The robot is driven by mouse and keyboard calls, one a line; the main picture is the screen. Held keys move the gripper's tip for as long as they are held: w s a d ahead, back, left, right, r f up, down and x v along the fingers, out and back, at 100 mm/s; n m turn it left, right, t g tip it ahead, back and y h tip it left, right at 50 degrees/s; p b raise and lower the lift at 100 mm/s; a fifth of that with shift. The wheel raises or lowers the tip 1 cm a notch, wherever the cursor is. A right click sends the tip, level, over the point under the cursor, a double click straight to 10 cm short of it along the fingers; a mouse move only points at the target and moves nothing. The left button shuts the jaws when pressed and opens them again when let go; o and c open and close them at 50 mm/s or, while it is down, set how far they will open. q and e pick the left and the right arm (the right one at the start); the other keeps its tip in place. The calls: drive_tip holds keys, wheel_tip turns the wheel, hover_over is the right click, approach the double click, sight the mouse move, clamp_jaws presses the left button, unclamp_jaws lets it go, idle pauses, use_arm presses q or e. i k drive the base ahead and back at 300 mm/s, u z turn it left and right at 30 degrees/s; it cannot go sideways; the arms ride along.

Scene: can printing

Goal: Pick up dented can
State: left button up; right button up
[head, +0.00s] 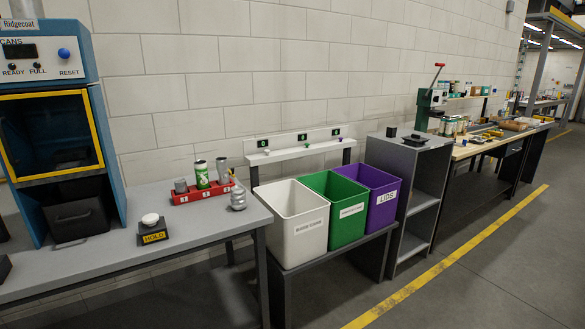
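A small silver can (238,197) with an uneven, dented-looking side stands on the grey table (190,246), just in front of the right end of a red numbered rack (189,197). The rack holds a short grey can (181,186) at its left, a green and white can (202,175) in the middle and a grey can (222,171) at its right. The silver can is the only one standing outside the rack. Neither of my grippers shows in the head view.
A blue machine (84,68) with a yellow-framed window stands at the left. A HOLD button (153,228) sits in front of it. White (292,235), green (339,215) and purple (383,200) bins stand right of the table. Yellow-lined floor is clear at the right.

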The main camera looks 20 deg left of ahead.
sight(221, 163)
drive_tip(key=z, duration=0.55)
drive_tip(key=i, duration=2.4)
drive_tip(key=u, duration=1)
drive_tip(key=i, duration=0.75)
drive_tip(key=u, duration=0.95)
